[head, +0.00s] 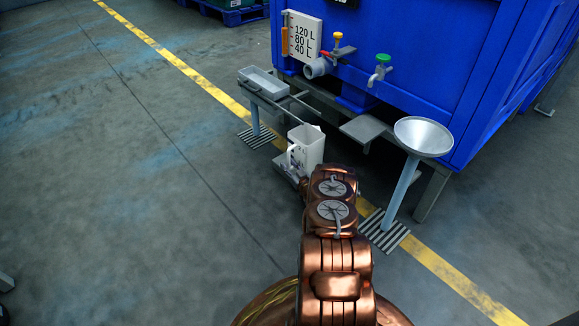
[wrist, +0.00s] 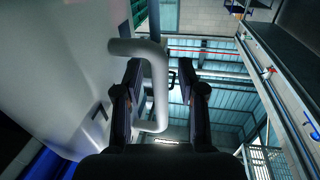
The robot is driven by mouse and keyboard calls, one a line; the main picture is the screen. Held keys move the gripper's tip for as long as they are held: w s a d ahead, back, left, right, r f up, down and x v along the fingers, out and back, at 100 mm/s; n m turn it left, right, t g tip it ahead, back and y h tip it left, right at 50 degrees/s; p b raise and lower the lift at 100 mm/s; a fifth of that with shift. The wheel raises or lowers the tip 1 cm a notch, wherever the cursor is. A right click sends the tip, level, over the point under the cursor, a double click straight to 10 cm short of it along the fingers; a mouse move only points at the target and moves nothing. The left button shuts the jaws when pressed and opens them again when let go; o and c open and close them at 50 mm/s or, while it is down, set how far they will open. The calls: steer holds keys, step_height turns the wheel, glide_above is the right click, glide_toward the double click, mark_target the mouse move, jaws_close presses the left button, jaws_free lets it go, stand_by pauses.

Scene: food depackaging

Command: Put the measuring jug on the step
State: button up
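The measuring jug (head: 310,144) is pale and upright, with dark marks on its side and its handle at the left. It stands out in front of the blue tank. In the wrist view the jug's wall (wrist: 75,70) fills the left side. Its grey looped handle (wrist: 158,85) lies between the fingers of my gripper (wrist: 160,80). The fingers are apart, with a visible gap at the right of the handle. In the head view my arm hides most of the gripper. A flat grey plate, likely the step (head: 366,128), juts from the tank's base to the jug's right.
A shallow grey tray (head: 263,83) sits on a stand behind the jug at the left. A round metal bowl (head: 423,137) stands on a post at the right. The blue tank (head: 410,70) has taps low on its front. The floor at the left is clear.

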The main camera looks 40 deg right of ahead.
steer(key=shift+r, duration=0.15)
steer(key=p+v, duration=0.6)
steer(key=v, duration=0.6)
steer(key=shift+d, duration=0.1)
